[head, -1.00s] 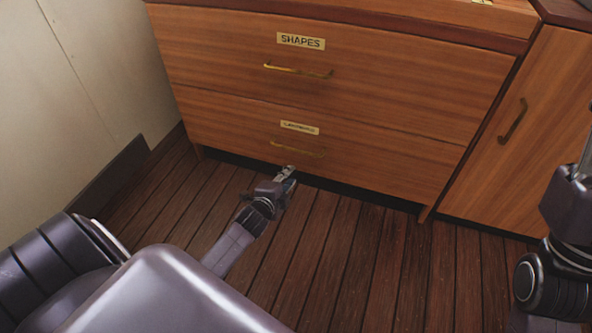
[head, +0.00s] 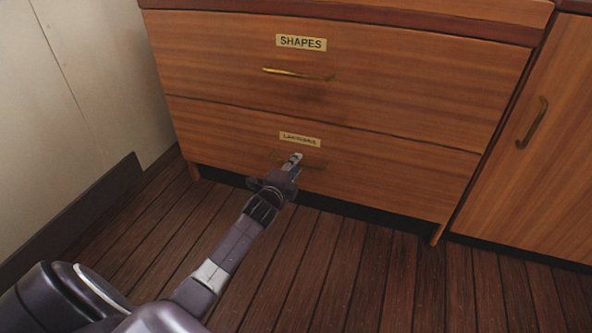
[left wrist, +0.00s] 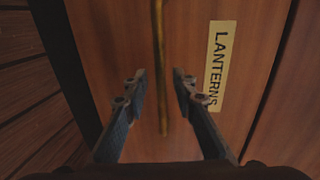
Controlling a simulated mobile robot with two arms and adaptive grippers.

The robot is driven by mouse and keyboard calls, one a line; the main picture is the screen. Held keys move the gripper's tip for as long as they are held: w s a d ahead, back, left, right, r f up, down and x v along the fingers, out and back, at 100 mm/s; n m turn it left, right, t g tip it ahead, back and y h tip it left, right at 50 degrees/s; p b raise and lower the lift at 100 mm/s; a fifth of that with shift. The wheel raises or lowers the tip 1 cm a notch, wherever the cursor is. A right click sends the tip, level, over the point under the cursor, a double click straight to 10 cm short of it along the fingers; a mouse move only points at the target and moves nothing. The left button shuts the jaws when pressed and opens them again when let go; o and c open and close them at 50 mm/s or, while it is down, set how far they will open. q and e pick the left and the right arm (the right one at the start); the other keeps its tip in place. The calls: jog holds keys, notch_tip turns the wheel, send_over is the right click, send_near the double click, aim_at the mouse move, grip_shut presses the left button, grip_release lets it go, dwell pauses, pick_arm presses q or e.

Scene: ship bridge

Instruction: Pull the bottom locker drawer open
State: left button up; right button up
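The bottom locker drawer (head: 400,177) is a wooden front with a small label reading LANTERNS (left wrist: 218,65); it looks shut, flush with the drawer above. Its brass bar handle (head: 313,167) is partly hidden behind my left gripper (head: 293,160) in the head view. In the left wrist view the handle (left wrist: 158,60) runs between the two fingers of my left gripper (left wrist: 157,77). The fingers are apart, with a gap on each side of the bar. My right gripper is not in view.
The SHAPES drawer (head: 420,85) with its own brass handle (head: 298,73) is above and shut. A cabinet door (head: 540,140) stands at the right, a pale wall (head: 90,80) at the left. The plank floor (head: 330,265) in front is clear.

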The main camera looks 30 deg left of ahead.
pick_arm(q)
jog(key=shift+w+a+f, duration=0.1)
jog(key=shift+w, duration=0.2)
jog(key=shift+c, duration=0.4)
grip_shut()
